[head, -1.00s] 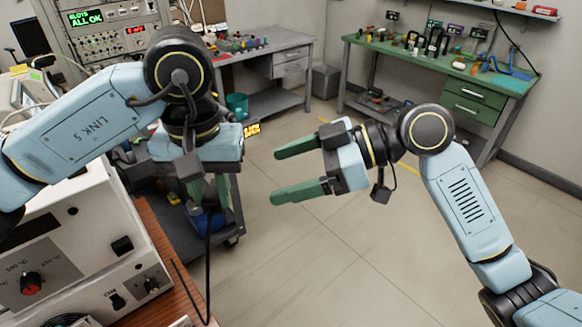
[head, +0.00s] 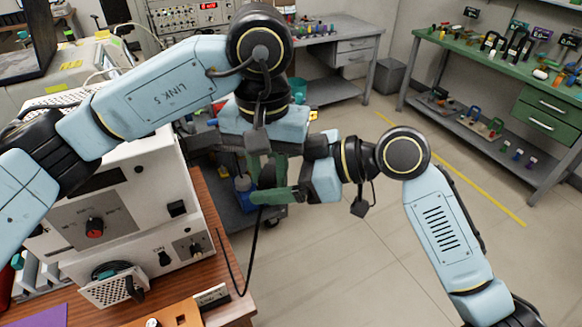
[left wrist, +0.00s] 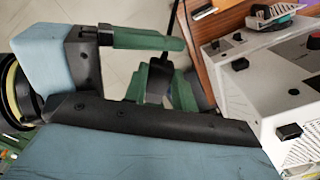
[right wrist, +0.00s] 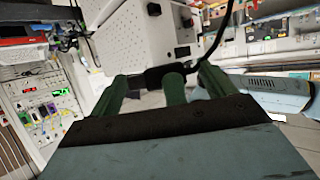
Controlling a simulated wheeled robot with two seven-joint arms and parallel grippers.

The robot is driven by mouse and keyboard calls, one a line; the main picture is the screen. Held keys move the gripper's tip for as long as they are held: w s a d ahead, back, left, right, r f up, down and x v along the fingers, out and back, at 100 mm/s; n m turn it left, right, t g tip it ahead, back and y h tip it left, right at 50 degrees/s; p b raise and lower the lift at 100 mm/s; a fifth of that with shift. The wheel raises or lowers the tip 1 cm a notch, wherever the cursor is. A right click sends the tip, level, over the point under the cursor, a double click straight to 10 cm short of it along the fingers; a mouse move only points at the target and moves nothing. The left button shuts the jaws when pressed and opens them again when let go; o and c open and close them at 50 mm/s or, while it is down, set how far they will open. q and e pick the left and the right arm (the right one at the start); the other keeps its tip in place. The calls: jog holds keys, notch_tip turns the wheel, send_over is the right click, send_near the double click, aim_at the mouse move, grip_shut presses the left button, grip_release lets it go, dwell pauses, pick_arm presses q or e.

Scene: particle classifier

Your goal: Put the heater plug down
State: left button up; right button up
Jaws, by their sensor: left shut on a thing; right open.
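My left gripper (head: 264,178) points down and is shut on the heater plug, a small black plug (left wrist: 158,82) in the left wrist view. A black cable (head: 250,250) hangs from it and curves beside the brown table edge. My right gripper (head: 274,188) is open and comes in from the right, its green fingers close around the plug area and overlapping my left fingers. The plug also shows between green fingers in the right wrist view (right wrist: 155,77). Whether the right fingers touch it cannot be told. In the head view the plug is mostly hidden by the fingers.
A white heater unit (head: 128,215) with a red dial stands on the brown table (head: 208,195) at left. A dark cart (head: 262,214) is behind the grippers. The floor at right is clear.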

jog(key=shift+c, duration=0.3)
jog(key=c, duration=0.9)
pick_arm(q)
jog(key=o, duration=1.1)
pick_arm(e)
jog(key=shift+c, duration=0.6)
